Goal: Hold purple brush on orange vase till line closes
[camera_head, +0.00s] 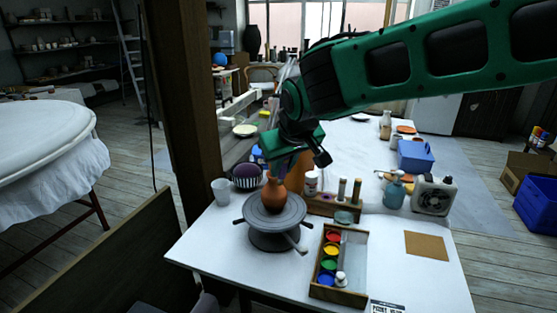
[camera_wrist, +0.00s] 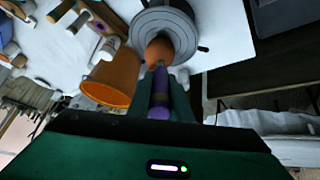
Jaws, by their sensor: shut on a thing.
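The orange vase (camera_head: 274,196) stands upright on a dark grey turntable (camera_head: 263,222) near the front left of the white table. It also shows in the wrist view (camera_wrist: 158,49). My gripper (camera_head: 282,160) is above the vase, pointing down. In the wrist view, my gripper (camera_wrist: 160,112) is shut on the purple brush (camera_wrist: 160,90). The brush's far end reaches to the vase and overlaps it in the wrist view. I cannot tell whether it touches. No painted line on the vase can be made out.
A paint box (camera_head: 337,263) with several coloured pots lies right of the turntable. A white cup (camera_head: 221,191) and a dark round pincushion-like thing (camera_head: 246,176) stand left. An orange bucket (camera_wrist: 112,80) is close behind the vase.

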